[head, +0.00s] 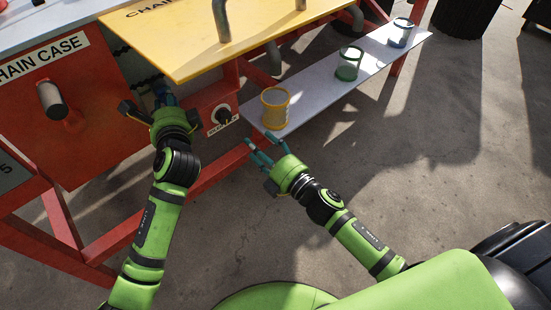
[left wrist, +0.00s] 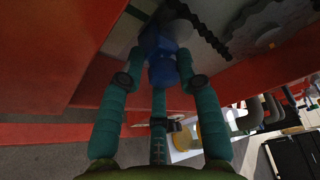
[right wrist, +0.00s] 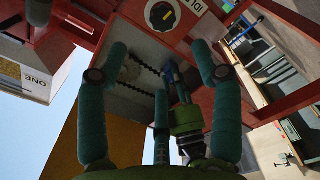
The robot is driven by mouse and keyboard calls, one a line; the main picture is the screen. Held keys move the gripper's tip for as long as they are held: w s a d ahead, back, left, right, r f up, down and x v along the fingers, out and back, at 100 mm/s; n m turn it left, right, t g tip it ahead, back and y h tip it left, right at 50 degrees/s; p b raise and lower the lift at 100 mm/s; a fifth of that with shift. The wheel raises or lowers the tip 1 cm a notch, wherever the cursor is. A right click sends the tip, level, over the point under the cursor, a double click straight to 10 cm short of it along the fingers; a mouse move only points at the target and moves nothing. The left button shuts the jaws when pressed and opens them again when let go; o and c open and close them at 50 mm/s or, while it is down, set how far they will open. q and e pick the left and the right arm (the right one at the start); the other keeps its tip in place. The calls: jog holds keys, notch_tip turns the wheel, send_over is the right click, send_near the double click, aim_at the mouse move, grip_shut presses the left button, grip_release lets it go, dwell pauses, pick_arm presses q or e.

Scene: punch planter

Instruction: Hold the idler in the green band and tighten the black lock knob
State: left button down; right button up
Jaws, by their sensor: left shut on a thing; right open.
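My left gripper (head: 165,96) reaches into the opening under the yellow panel at the red frame. In the left wrist view its teal fingers are shut on a blue handle (left wrist: 160,45), which I take to be the idler's. A dark chain (left wrist: 206,40) lies beside it. I cannot make out the green band. The black lock knob (head: 223,115) sits on a red plate to the right of my left gripper; in the right wrist view it shows a yellow mark (right wrist: 162,15). My right gripper (head: 260,148) is open and empty, below and right of the knob, apart from it.
A yellow panel (head: 215,40) overhangs the opening. A grey shelf (head: 310,92) with a yellow container (head: 275,108), a green one (head: 348,65) and a blue-grey one (head: 401,33) extends to the right. A red rail (head: 195,182) runs below. The ground in front is clear.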

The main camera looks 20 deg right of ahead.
jog(key=v, duration=1)
jog(key=shift+s, duration=0.35)
jog(key=shift+w+d, duration=0.1)
jog(key=m, duration=1.3)
send_near(226, 117)
jog(key=x, duration=0.9)
jog(key=shift+w+f, duration=0.1)
jog(key=shift+w, duration=0.1)
jog(key=c, duration=1.1)
